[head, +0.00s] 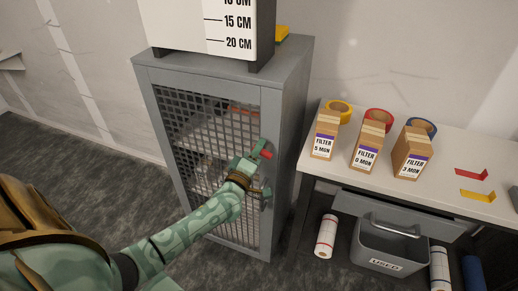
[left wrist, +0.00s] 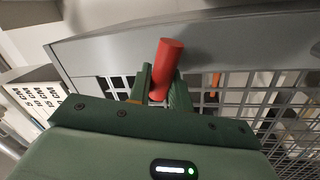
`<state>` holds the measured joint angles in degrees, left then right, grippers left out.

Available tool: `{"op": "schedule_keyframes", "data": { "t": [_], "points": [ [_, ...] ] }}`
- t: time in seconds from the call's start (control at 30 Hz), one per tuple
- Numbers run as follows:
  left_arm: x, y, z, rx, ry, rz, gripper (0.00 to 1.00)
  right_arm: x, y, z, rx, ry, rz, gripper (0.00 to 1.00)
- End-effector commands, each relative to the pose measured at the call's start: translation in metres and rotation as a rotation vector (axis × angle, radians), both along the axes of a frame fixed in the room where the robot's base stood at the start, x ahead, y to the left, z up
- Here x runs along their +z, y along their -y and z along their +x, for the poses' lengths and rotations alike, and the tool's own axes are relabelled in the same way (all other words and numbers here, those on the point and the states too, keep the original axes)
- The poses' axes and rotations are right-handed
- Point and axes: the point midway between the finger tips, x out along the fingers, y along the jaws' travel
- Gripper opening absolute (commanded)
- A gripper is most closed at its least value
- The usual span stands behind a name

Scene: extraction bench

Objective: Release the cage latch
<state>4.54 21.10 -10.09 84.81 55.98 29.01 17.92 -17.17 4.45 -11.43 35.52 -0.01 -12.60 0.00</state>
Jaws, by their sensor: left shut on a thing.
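The grey cage (head: 292,120) stands left of the bench with its mesh door (head: 236,222) closed. The red latch handle (head: 265,155) sits at the right edge of the door. In the left wrist view the red latch handle (left wrist: 167,58) shows as a red cylinder between the fingers. My left gripper (head: 260,151) is shut on the handle, and it also shows in the left wrist view (left wrist: 160,84). The latch's mount is hidden behind the fingers. My right gripper is not in view.
A white bench (head: 440,185) stands to the right with several filter boxes, such as one box (head: 367,145), and tape rolls (head: 379,119). A white scale board (head: 190,25) stands on the cage top.

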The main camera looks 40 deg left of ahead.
Motion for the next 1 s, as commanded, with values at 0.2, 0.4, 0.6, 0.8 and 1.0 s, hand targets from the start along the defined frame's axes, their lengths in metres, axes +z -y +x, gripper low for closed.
{"op": "schedule_keyframes", "data": {
  "t": [0.2,0.4,0.6,0.8,1.0],
  "points": [
    [-0.0059,-0.0011,-0.0005,0.001,0.038,-0.170,0.00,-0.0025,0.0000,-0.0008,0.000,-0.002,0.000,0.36],
    [-0.0088,-0.0017,-0.0007,0.001,0.065,-0.284,0.00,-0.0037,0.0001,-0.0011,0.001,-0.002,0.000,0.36],
    [-0.0103,-0.0016,-0.0007,0.000,0.081,-0.353,0.00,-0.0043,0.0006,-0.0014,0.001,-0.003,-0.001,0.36],
    [-0.0109,-0.0015,-0.0007,0.000,0.088,-0.381,0.00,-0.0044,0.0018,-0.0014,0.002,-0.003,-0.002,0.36],
    [-0.0112,-0.0015,-0.0007,0.001,0.089,-0.387,0.00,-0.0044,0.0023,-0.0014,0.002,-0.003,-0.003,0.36]
  ]
}}
